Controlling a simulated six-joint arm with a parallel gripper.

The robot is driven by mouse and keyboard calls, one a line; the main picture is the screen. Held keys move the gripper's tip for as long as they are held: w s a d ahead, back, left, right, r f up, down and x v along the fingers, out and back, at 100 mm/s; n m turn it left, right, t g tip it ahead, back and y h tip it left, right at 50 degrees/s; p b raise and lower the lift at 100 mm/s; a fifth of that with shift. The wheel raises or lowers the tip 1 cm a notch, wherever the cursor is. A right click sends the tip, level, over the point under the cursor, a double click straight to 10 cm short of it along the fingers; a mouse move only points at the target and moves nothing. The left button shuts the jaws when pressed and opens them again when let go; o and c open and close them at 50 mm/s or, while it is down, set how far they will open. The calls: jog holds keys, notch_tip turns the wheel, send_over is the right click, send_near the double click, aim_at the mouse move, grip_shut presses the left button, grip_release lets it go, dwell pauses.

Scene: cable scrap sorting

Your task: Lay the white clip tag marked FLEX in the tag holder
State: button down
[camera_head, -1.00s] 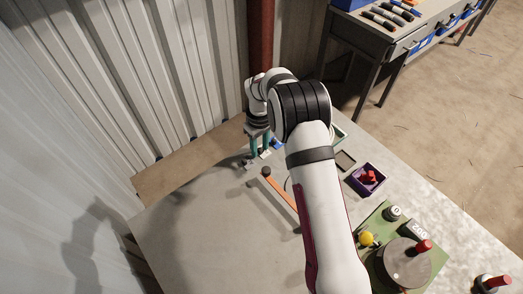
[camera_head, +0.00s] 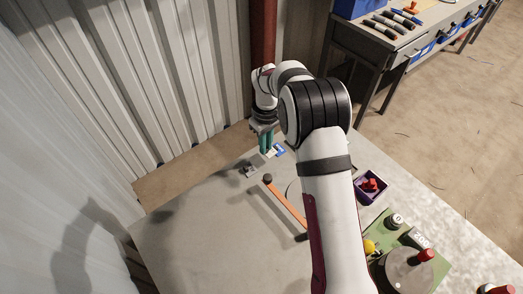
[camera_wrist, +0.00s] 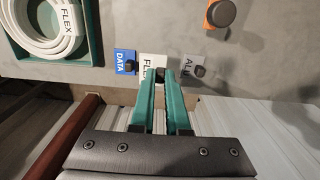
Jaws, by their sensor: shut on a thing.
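The white clip tag marked FLEX (camera_wrist: 148,66) lies on the table near its far edge, partly covered by my fingertips. My gripper (camera_wrist: 160,76) has teal fingers shut on the tag's black clip. In the head view my gripper (camera_head: 266,150) points down at the table's far edge, with a sliver of the white tag beside it. A blue tag marked DATA (camera_wrist: 124,61) lies close on the left in the wrist view. A grey tag marked ALU (camera_wrist: 189,66) lies close on the right. I cannot make out the tag holder in either current view.
A green tray (camera_wrist: 99,45) holds a coiled white cable labelled FLEX. A purple bin (camera_head: 359,192) and a green board (camera_head: 436,262) stand right of my arm. The table's left part is clear.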

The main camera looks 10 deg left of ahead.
jog(key=s+d+r, duration=0.2)
jog(key=d+r, duration=0.4)
jog(key=d, duration=0.4)
jog(key=d+f, duration=0.2)
jog(key=d, duration=0.2)
jog(key=w+d+f, duration=0.1)
jog(key=d+f, duration=0.1)
jog(key=d, duration=0.3)
jog(key=d+f, duration=0.2)
jog(key=d, duration=0.2)
jog(key=shift+w+d+f, duration=0.25)
jog(key=shift+f, duration=1.25)
jog(key=shift+f, duration=0.15)
jog(key=shift+f, duration=0.45)
jog(key=c, duration=0.8)
grip_release()
jog(key=shift+c, duration=0.2)
